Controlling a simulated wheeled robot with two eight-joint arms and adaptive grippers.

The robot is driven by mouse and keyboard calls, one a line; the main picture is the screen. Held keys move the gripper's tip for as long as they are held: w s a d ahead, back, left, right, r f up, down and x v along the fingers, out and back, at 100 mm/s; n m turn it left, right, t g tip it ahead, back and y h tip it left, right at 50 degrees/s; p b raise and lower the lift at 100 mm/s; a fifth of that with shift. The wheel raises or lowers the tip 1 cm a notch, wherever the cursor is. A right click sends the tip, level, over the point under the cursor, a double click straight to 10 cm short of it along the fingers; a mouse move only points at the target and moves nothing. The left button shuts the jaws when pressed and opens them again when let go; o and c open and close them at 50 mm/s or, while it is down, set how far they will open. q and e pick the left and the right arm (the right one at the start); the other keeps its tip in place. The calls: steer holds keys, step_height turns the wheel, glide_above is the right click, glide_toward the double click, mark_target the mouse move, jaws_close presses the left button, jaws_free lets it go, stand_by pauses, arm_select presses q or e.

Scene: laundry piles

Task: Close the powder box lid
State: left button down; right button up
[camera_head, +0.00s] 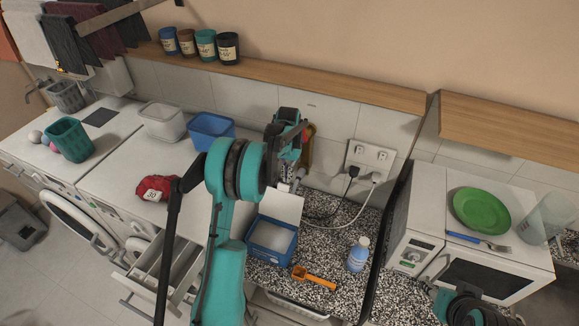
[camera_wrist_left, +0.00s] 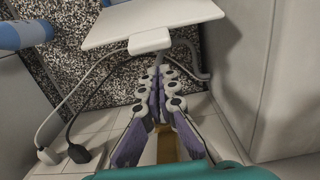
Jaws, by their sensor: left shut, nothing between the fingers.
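The blue powder box (camera_head: 262,263) stands on the speckled counter with white powder showing inside. Its white lid (camera_head: 284,207) is raised open at the back of the box. In the left wrist view the lid (camera_wrist_left: 150,20) is a white panel with a small tab (camera_wrist_left: 150,42) on its edge. My left gripper (camera_head: 297,182) is behind the lid, near its upper edge. Its purple fingers (camera_wrist_left: 159,72) are together and empty, close to the tab; I cannot tell whether they touch it. The arm hides part of the area left of the box.
An orange scoop (camera_head: 314,279) and a white-blue bottle (camera_head: 358,254) stand or lie right of the box. Plugged cables (camera_head: 352,172) hang from a wall socket behind. A white microwave (camera_head: 480,268) bounds the right side. Part of my right arm shows at the lower right.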

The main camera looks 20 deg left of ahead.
arm_select(q)
steer(key=shift+s+r, duration=0.35)
steer(key=shift+s, duration=0.55)
steer(key=shift+w, duration=0.1)
